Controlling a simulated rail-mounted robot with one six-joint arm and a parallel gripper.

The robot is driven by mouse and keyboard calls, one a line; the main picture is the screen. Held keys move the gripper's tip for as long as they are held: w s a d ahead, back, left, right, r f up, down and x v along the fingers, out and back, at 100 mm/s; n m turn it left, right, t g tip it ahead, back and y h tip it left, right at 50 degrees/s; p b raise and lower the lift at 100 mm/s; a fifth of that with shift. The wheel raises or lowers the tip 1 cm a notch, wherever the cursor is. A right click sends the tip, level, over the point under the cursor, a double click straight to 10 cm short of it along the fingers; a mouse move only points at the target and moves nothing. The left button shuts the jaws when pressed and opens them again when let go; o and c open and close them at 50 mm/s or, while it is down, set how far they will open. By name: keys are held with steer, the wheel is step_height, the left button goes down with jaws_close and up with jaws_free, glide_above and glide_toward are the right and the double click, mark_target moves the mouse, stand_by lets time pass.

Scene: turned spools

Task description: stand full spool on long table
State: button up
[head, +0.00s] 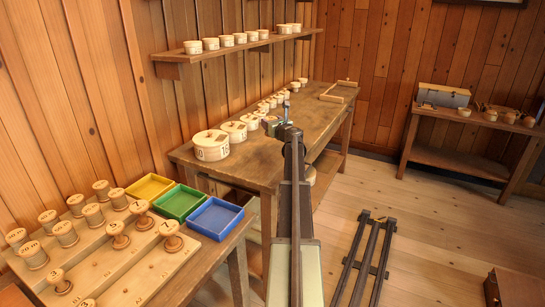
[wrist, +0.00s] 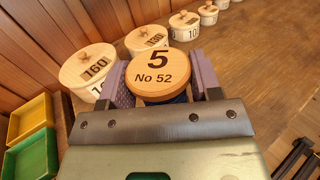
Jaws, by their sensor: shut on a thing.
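My gripper (wrist: 160,85) is shut on a spool (wrist: 159,62) with a round wooden top marked "5" and "No 52". Dark blue thread shows below the top, between the purple finger pads. In the head view my gripper (head: 280,125) is over the near part of the long wooden table (head: 320,108), and my arm hides most of the spool. The spool looks upright, but I cannot tell whether its foot touches the table. A lidded round box marked 160 (wrist: 91,68) is close at its left, and one marked 130 (wrist: 146,40) is just behind it.
More round boxes (head: 235,130) line the table's wall side; its right side is clear. A wooden frame (head: 338,94) lies at the far end. Yellow (head: 150,187), green (head: 179,203) and blue (head: 215,217) trays and a spool board (head: 120,263) are at lower left.

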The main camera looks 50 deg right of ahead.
step_height(320, 180, down, 12)
steer(key=b, duration=0.9)
steer(key=shift+f+b, duration=0.25)
steer(key=shift+b, duration=0.15)
steer(key=shift+r+p, duration=0.3)
steer(key=shift+r, duration=0.05)
steer(key=shift+f, duration=0.25)
steer(key=o, duration=1)
steer(key=shift+r, duration=0.1)
steer(key=shift+r, duration=0.15)
steer(key=v, duration=1.2)
